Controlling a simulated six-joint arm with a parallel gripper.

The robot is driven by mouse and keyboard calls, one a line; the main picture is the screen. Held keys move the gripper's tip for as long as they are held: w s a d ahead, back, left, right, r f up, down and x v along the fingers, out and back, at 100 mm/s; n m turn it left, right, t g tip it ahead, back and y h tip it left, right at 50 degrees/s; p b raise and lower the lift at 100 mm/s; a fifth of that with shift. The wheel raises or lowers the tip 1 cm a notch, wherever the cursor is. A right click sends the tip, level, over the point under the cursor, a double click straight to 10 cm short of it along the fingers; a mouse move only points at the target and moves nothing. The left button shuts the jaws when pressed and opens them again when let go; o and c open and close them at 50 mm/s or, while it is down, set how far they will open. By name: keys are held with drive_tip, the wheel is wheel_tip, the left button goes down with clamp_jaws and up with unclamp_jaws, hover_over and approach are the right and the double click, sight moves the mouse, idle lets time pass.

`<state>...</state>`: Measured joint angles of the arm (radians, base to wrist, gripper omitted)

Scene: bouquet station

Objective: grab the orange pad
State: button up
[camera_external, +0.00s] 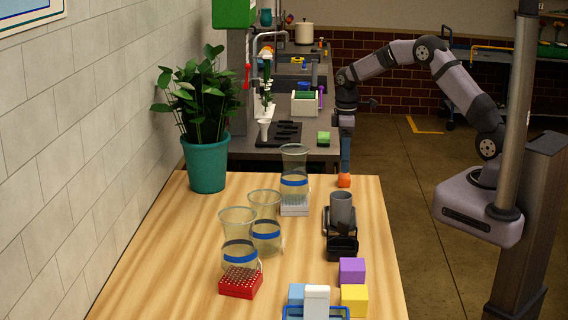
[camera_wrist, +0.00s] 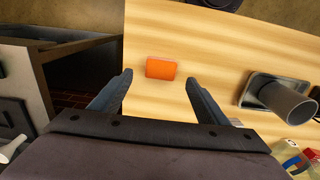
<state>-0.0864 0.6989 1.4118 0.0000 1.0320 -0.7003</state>
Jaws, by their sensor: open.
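The orange pad (camera_external: 344,181) lies on the wooden table near its far right edge. In the wrist view the orange pad (camera_wrist: 161,68) is a small flat-looking block on the wood. My gripper (camera_external: 345,170) points down just above the pad in the external view. In the wrist view my gripper (camera_wrist: 158,82) is open, and the pad shows between its fingertips, nearer the left one. Nothing is held. I cannot tell the exact gap between fingertips and pad.
A grey cup (camera_external: 342,207) on a dark stand is close by; the stand's plate (camera_wrist: 257,87) shows right in the wrist view. Clear vases (camera_external: 293,162) stand left. Purple (camera_external: 352,270) and yellow (camera_external: 354,300) blocks are at the front. A potted plant (camera_external: 207,160) stands back left.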

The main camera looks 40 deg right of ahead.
sight(345, 175)
drive_tip(key=shift+s+f+p, duration=0.15)
drive_tip(key=shift+f+p, duration=1.3)
drive_tip(key=shift+f, duration=1.2)
drive_tip(key=shift+c, duration=0.4)
drive_tip(key=c, duration=1)
